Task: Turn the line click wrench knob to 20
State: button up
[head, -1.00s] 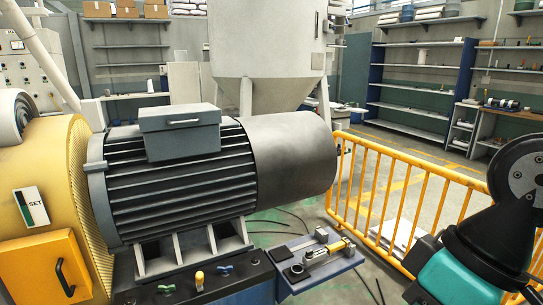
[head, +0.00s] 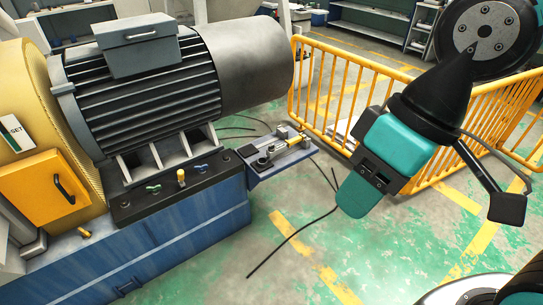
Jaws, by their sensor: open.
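A small click wrench (head: 294,140) with a yellow section lies on a dark plate (head: 284,165) that sticks out from the blue machine base, below the grey motor. Its knob and scale marks are too small to read. My gripper (head: 355,190), teal and black, hangs to the right of the plate, tilted down and to the left. It is open and holds nothing that I can see. A gap shows in the picture between it and the wrench, and it seems nearer to the camera. One finger is hard to tell from the other.
The ribbed grey motor (head: 150,85) stands above the base at left, with a yellow housing (head: 40,110) beside it. Small knobs (head: 181,178) sit on the base's dark top. A yellow railing (head: 350,85) runs behind my arm. A black cable (head: 292,236) lies on otherwise open green floor.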

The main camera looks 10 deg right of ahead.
aim_at(281, 148)
jog(key=u, duration=0.7)
jog(key=i, duration=1.45)
jog(key=z, duration=0.5)
